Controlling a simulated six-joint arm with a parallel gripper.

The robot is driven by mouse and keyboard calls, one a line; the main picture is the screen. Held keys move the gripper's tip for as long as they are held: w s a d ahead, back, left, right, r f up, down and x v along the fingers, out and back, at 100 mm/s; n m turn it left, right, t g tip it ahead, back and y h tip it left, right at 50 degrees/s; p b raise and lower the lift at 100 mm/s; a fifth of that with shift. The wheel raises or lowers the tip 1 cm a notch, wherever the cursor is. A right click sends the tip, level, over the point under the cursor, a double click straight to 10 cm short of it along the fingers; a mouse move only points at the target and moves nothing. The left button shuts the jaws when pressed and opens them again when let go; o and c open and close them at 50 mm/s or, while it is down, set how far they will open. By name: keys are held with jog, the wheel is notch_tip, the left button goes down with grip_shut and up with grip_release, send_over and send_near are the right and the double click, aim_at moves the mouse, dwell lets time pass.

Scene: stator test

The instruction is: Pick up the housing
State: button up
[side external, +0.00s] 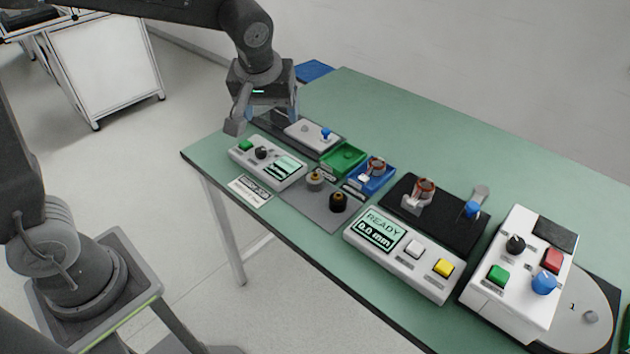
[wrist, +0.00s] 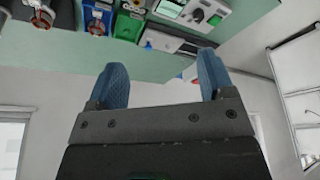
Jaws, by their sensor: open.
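No part in view is clearly marked as the housing. Candidates in the side view are a copper-wound ring part (side external: 376,166) in the blue tray (side external: 384,183), a similar ring part (side external: 424,188) on a black fixture plate, and a brass-topped part (side external: 315,178) and a dark round part (side external: 338,202) on a grey mat (side external: 318,213). My gripper (side external: 268,116) is over the far-left end of the table, apart from all of these. In the wrist view my gripper (wrist: 160,70) shows two blue fingers spread wide with nothing between them.
A grey-white fixture with a blue knob (side external: 326,134) stands close to my gripper. A green tray (side external: 335,166) lies beside it. A panel with a screen (side external: 283,166), a READY panel (side external: 412,263) and a button box (side external: 530,240) line the front. The table's back is clear (side external: 430,120).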

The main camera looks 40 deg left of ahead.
jog(key=w+d+f+n+g+y, duration=0.1)
jog(key=w+d+f+n+y, duration=0.3)
jog(key=w+f, duration=0.75)
jog(key=h, duration=0.2)
send_near(315, 175)
jog(key=shift+n, duration=0.4)
jog(key=x, duration=0.4)
jog(key=shift+w+a+f, duration=0.1)
jog(key=shift+w+f, duration=0.2)
jog(key=shift+w, duration=0.05)
jog(key=shift+s+x, duration=0.15)
jog(key=shift+x, duration=1.2)
jog(key=shift+s+x, duration=0.15)
jog(key=shift+x, duration=1.15)
jog(key=shift+c, duration=0.2)
jog(key=c, duration=1)
jog(key=shift+o, duration=0.2)
jog(key=shift+r, duration=0.1)
